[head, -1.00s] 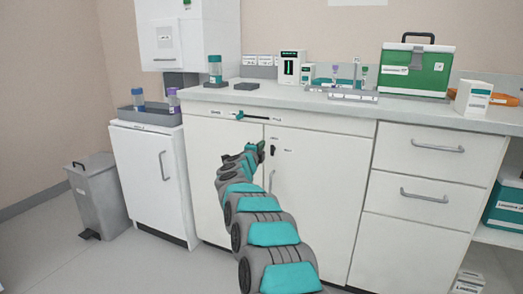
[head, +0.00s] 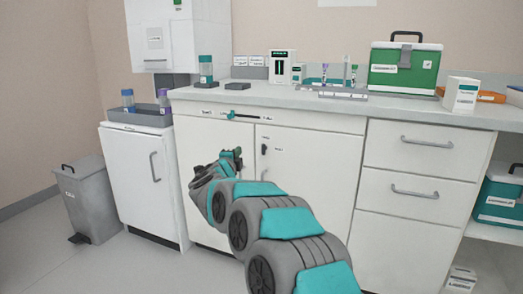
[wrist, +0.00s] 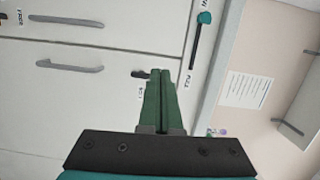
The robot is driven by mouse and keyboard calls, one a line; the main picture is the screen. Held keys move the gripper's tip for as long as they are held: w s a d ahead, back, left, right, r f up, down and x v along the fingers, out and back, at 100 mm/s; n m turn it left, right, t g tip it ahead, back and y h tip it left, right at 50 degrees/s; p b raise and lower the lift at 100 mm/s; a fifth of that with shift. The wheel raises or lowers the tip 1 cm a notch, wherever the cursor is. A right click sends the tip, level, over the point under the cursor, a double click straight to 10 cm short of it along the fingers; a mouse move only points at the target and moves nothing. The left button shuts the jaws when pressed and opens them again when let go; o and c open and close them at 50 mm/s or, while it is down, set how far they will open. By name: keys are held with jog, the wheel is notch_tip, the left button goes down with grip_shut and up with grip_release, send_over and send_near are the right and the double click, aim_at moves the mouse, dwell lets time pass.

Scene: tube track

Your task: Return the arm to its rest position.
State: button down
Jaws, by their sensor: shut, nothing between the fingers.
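My gripper (head: 238,153) is at the end of my grey and teal arm, in front of the white base cabinet (head: 300,185). In the head view it is small and points away from me. In the wrist view its two green fingers (wrist: 163,75) lie side by side, shut with nothing between them. My arm is bent and stretches forward from the lower right of the head view.
The counter holds a green case (head: 405,68), a rack (head: 335,92) with tubes, and a teal-capped jar (head: 205,70). A teal-knobbed slider (head: 232,115) is on the cabinet's upper front. A small white cabinet (head: 135,175) and grey bin (head: 88,200) stand left. Floor there is clear.

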jog(key=s+d+n+g+y+p, duration=0.1)
jog(key=s+n+g+y, duration=0.7)
jog(key=s+n, duration=0.7)
jog(key=s+d+f+n+g+h, duration=0.1)
jog(key=s+d+f+g+h, duration=0.1)
jog(key=s+d+f, duration=0.3)
jog(key=s+d+f+n+g+h, duration=0.1)
jog(key=s+d+f+g, duration=0.4)
jog(key=s+d, duration=0.8)
jog(key=s+d+f+n+g+h+p, duration=0.1)
jog(key=s+d+f+g, duration=0.3)
jog(key=s, duration=2.6)
jog(key=d+f+h, duration=0.1)
jog(key=d, duration=0.4)
jog(key=shift+s+d+n+h, duration=0.3)
jog(key=shift+n+h, duration=0.1)
jog(key=c, duration=1.6)
grip_release()
